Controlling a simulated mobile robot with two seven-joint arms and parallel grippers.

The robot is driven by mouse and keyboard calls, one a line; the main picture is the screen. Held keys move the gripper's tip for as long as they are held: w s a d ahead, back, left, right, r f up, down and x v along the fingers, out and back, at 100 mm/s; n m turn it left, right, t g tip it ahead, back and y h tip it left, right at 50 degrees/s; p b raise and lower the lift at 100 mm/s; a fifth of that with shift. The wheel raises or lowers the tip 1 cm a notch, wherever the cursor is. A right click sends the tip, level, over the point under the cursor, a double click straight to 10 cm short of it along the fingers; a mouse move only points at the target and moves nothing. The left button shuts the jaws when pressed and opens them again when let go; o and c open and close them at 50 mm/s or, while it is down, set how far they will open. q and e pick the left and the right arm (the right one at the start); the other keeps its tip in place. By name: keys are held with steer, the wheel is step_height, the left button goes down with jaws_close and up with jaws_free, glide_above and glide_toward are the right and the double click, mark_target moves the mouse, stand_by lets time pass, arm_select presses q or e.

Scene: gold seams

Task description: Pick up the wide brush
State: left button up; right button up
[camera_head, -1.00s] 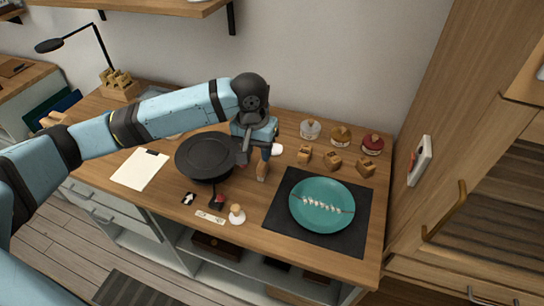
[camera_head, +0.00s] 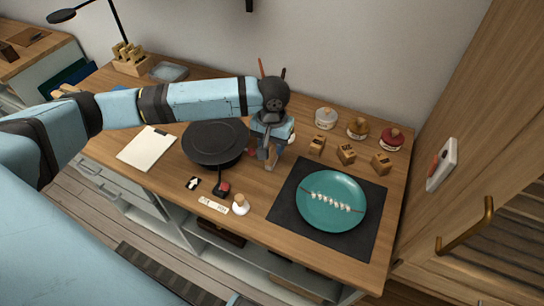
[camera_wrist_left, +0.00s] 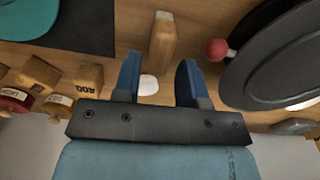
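A pale wooden, block-like piece (camera_wrist_left: 162,40) stands out just beyond my left fingertips in the left wrist view. It may be the wide brush's handle, but I cannot tell. In the head view it shows just below the gripper (camera_head: 270,165). My left gripper (camera_wrist_left: 159,68) is open, its two blue fingers apart with nothing held between them. A small white thing (camera_wrist_left: 148,85) shows in the gap, beyond the fingers. In the head view the left gripper (camera_head: 268,148) is above the table, right of the black pan. Thin sticks (camera_head: 262,68) rise behind the wrist; their lower parts are hidden.
The black pan (camera_head: 215,142) is close on the left. A teal plate (camera_head: 332,200) lies on a dark mat (camera_head: 285,205) to the right. Wooden stamps (camera_head: 346,154) and lidded jars (camera_head: 358,128) stand behind. A white-based stamp (camera_head: 241,204) is near the front edge.

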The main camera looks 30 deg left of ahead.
mark_target(272, 151)
arm_select(q)
step_height(272, 151, down, 5)
steer(key=shift+r, duration=0.2)
steer(key=shift+s, duration=0.1)
steer(key=shift+c, duration=0.4)
steer(key=c, duration=0.6)
step_height(272, 151, up, 20)
steer(key=p, duration=0.1)
